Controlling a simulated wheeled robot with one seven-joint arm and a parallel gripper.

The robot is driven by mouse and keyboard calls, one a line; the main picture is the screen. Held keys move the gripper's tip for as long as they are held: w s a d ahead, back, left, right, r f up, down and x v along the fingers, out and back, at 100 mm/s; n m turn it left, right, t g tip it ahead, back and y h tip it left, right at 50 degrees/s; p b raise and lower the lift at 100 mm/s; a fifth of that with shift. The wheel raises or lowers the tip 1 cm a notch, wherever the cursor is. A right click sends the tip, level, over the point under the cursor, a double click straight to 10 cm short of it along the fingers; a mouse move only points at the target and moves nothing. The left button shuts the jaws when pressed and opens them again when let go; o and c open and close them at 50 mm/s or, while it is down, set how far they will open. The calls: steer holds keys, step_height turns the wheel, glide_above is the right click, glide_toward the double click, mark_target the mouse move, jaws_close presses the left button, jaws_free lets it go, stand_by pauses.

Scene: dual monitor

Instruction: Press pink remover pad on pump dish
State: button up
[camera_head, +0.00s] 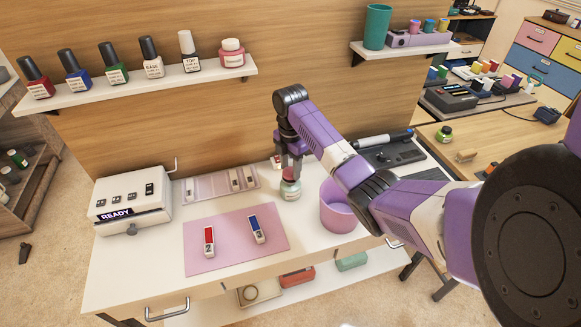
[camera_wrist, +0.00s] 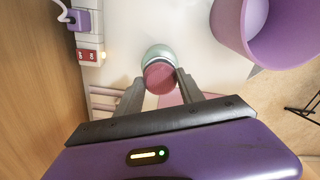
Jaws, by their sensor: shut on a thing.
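The pump dish (camera_head: 290,190) is a small pale jar on the white table, left of the purple bin. It shows in the wrist view as a grey-green round rim (camera_wrist: 157,52). The pink remover pad (camera_wrist: 160,77) is a round pink piece between my fingertips, over the dish and covering much of its top. My gripper (camera_head: 291,167) points down at the dish, shut on the pad; it also shows in the wrist view (camera_wrist: 160,82). I cannot tell whether the pad touches the dish top.
A purple bin (camera_head: 339,212) stands close to the right of the dish. A pink mat (camera_head: 232,250) with a red and a blue numbered piece lies at front left. A white box reading READY (camera_head: 132,203) stands at left. Bottles line the wall shelf (camera_head: 140,88).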

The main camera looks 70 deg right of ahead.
steer(key=shift+f+b, duration=0.4)
steer(key=shift+f, duration=0.45)
stand_by(0.6)
stand_by(0.5)
step_height(320, 180, up, 7)
steer(key=p, duration=0.7)
steer(key=shift+r, duration=0.1)
